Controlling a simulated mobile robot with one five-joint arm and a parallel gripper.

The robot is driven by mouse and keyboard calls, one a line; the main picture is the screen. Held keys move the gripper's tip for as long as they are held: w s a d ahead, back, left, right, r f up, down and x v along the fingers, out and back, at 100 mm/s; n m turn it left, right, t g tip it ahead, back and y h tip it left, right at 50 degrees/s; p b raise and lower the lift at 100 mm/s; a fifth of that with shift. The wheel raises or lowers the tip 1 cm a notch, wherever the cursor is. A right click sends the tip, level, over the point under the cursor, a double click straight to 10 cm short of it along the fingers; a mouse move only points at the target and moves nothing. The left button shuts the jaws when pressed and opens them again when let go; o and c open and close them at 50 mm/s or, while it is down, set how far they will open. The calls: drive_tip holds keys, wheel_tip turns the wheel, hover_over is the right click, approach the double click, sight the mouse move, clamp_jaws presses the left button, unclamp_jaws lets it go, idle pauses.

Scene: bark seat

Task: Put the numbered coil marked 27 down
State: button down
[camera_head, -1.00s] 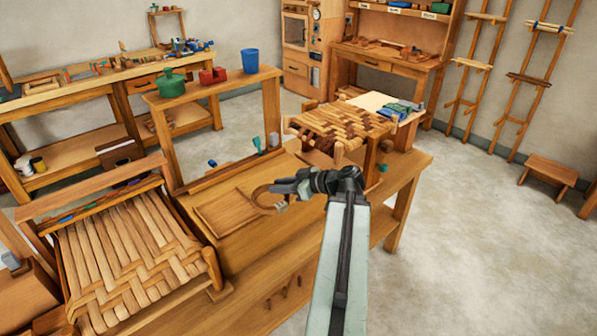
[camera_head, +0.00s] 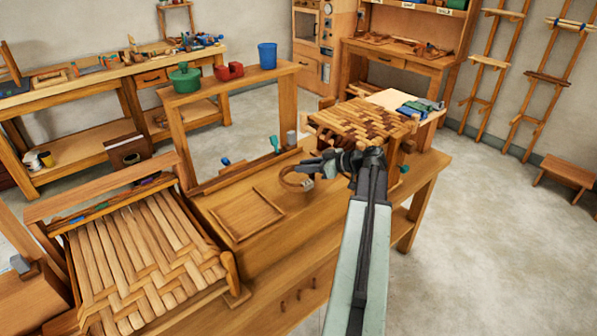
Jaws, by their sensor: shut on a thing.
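The coil (camera_head: 292,180) is a brown ring of bark with a small pale tag; its number is too small to read. My gripper (camera_head: 308,167) is shut on the coil, near the right part of the workbench (camera_head: 275,236). The coil shows below and left of the jaws. Whether it touches the bench top cannot be told. A shallow wooden tray (camera_head: 247,214) lies on the bench to the left of the coil. Part of the jaws and of the coil's right side is hard to make out.
A stool with a woven seat (camera_head: 360,125) stands close behind my gripper. A larger woven seat frame (camera_head: 140,260) is at the left.

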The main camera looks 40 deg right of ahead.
sight(305, 178)
drive_tip(key=shift+w+d, duration=0.4)
drive_tip(key=shift+d, duration=0.2)
wheel_tip(305, 178, down, 4)
drive_tip(key=b, duration=0.4)
drive_tip(key=shift+s, duration=0.1)
drive_tip(key=shift+r, duration=0.2)
drive_tip(key=shift+w+a+f, duration=0.1)
drive_tip(key=shift+w+a, duration=0.05)
drive_tip(key=shift+w, duration=0.1)
drive_tip(key=c, duration=1.1)
unclamp_jaws()
drive_tip(key=shift+c, duration=0.2)
drive_tip(key=shift+s+r+p, duration=0.15)
drive_tip(key=shift+r+p, duration=0.1)
drive_tip(key=shift+p, duration=0.1)
drive_tip(key=p+v, duration=0.4)
drive_tip(key=v, duration=0.7)
drive_tip(key=shift+s+r, duration=0.1)
drive_tip(key=shift+s, duration=0.05)
drive_tip(key=shift+s+d, duration=0.2)
drive_tip(key=shift+d, duration=0.05)
